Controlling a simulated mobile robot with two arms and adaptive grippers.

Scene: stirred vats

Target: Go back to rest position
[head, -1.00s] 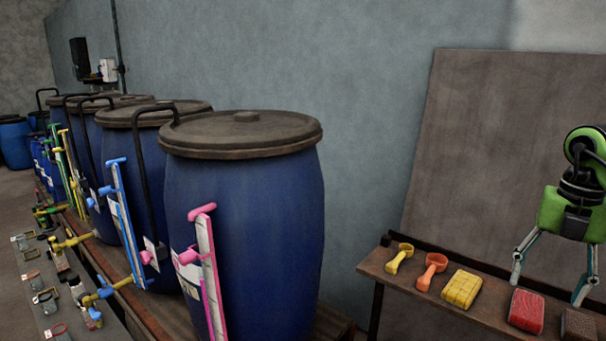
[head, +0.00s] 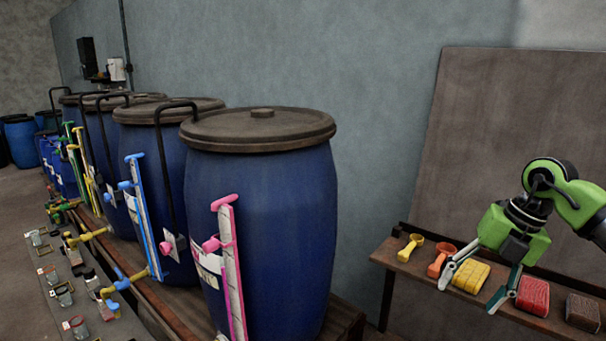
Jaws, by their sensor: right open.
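My right gripper (head: 470,292) is in the head view at the right, green with two grey fingers spread apart. It is open and holds nothing. Its fingers show in front of the wooden shelf (head: 393,262), one by the yellow sponge (head: 472,277) and one by the red sponge (head: 533,295). Whether they touch the sponges or the shelf I cannot tell. My left gripper is not in view.
A yellow scoop (head: 409,248), an orange scoop (head: 438,262) and a brown block (head: 583,312) are also on the shelf. Large lidded blue vats (head: 275,230) stand in a row at the left. A low bench (head: 52,300) with small jars runs before them.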

